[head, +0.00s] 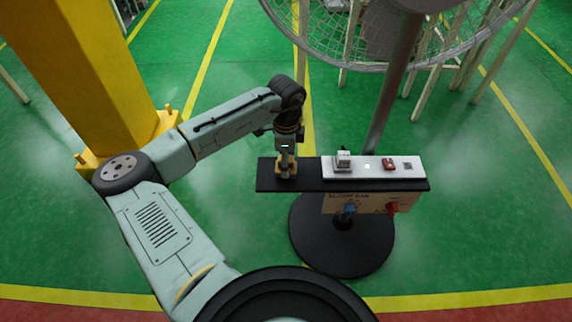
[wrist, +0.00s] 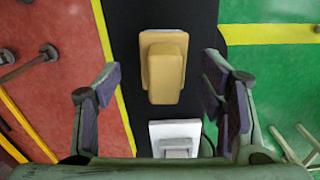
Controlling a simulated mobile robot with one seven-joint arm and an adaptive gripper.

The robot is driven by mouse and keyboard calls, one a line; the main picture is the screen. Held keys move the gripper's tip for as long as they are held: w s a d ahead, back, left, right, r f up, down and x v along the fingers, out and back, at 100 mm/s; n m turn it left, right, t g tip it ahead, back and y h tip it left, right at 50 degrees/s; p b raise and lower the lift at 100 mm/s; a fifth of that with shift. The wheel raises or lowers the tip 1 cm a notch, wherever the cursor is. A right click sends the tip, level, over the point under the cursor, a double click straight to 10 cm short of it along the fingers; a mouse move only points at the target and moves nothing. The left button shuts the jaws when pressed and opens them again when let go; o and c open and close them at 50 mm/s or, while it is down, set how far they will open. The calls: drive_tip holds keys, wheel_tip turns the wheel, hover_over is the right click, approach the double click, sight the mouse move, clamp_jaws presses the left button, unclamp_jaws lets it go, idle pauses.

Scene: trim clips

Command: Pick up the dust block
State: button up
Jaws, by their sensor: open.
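The dust block is most likely the tan block (wrist: 166,75), a raised piece on a wider base, on the bare left part of the black shelf (head: 308,185). In the wrist view it lies between the two finger lines of my gripper (wrist: 162,78), which is open, with a gap on both sides. In the head view my gripper (head: 286,160) points down over the left end of the shelf, and the tan block (head: 285,173) shows partly at its fingers. I cannot tell how far the fingertips reach down beside it.
A white strip (head: 330,174) on the shelf carries a grey block (head: 343,160) and a red piece (head: 389,163). A panel below has a blue knob (head: 349,209) and a red knob (head: 392,208). A caged fan (head: 350,40) stands behind; a yellow column (head: 85,70) is at left.

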drive_tip(key=shift+w+f+p, duration=0.15)
drive_tip(key=shift+f+p, duration=0.15)
drive_tip(key=shift+f, duration=1.55)
drive_tip(key=shift+c, duration=0.5)
drive_tip(key=c, duration=1.2)
